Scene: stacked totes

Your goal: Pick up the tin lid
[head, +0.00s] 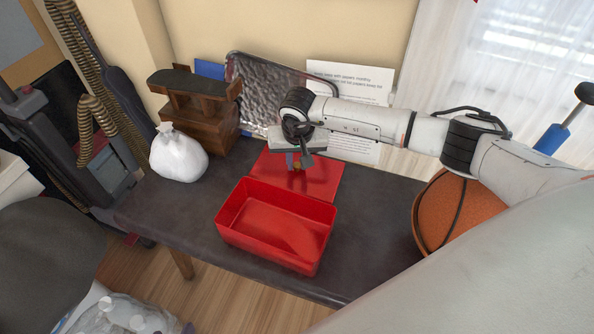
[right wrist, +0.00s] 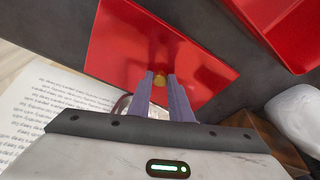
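The tin lid (head: 325,180) is a flat red panel with a small gold knob. It lies on the dark table just behind the open red tin (head: 246,236), and also shows in the right wrist view (right wrist: 118,45). My right gripper (head: 297,164) points down over the middle of the lid. In the right wrist view its two fingers (right wrist: 161,76) are apart, with the gold knob (right wrist: 159,83) showing between their tips. I cannot tell whether the fingers touch the knob. My left gripper is not in view.
A white bag (head: 178,157) and a wooden box-like object (head: 208,128) stand at the table's left. A textured metal tray (head: 262,85) and printed sheets (head: 350,75) are behind the lid. A basketball (head: 432,215) is at right. The table's front left is clear.

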